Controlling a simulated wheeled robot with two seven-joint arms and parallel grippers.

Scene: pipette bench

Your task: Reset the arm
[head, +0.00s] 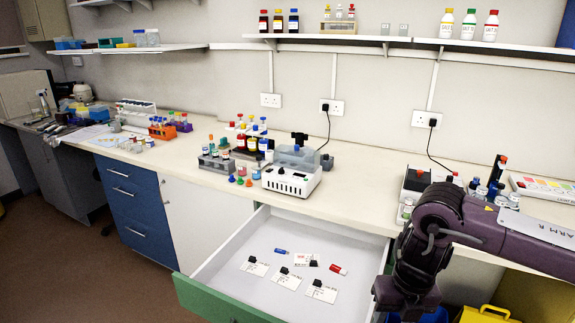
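My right arm (480,222), dark purple and marked "ARM R", comes in from the right edge. It bends above the right end of the open drawer and runs down toward the bottom edge of the picture. Its lowest visible part is dark and stands in front of the drawer's right side. I see no fingertips of my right gripper. My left arm and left gripper do not show.
The bench (360,178) carries a white device (291,178), tube racks and bottles. Shelves hang above. A yellow bin (487,315) stands at lower right. Floor at left is clear.

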